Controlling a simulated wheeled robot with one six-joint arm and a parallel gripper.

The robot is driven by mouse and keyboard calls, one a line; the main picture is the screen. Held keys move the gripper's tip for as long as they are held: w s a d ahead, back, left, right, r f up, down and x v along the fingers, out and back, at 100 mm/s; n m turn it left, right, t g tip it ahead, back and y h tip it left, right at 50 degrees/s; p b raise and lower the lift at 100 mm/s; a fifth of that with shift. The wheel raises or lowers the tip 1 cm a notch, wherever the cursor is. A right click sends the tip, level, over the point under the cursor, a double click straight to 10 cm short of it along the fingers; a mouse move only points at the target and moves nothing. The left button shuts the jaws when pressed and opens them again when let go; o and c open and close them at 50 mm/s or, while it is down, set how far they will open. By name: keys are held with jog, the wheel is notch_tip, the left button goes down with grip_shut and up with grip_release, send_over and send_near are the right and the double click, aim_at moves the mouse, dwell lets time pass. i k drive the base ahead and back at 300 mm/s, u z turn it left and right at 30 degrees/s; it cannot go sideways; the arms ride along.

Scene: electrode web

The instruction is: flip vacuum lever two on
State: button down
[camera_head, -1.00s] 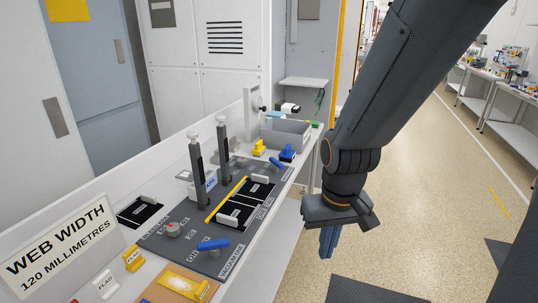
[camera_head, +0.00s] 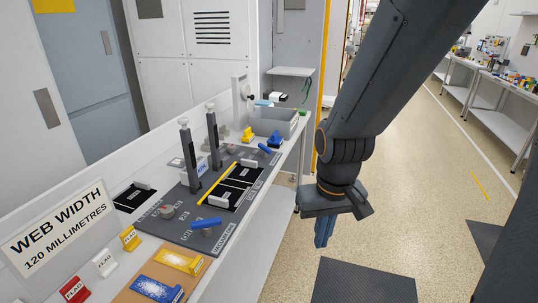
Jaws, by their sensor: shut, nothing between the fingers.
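A dark control panel (camera_head: 172,226) lies on the white bench. A blue lever (camera_head: 206,223) lies at its near right edge, beside small white print. Another blue lever (camera_head: 265,148) sits at the panel's far end. I cannot read which lever is number two. My gripper (camera_head: 323,242) points down over the floor to the right of the bench, its dark blue fingers together and empty. It is clear of both levers.
Two upright posts (camera_head: 188,160) stand on the panel, with a grey bin (camera_head: 270,120) behind. A web width sign (camera_head: 57,228), flags and a brown board (camera_head: 138,292) are at the near end. Floor right of the bench is open, with dark mats (camera_head: 365,282).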

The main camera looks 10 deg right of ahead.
aim_at(266, 150)
jog(key=k, duration=0.3)
jog(key=z, duration=0.75)
jog(key=i, duration=0.7)
jog(key=z, duration=0.05)
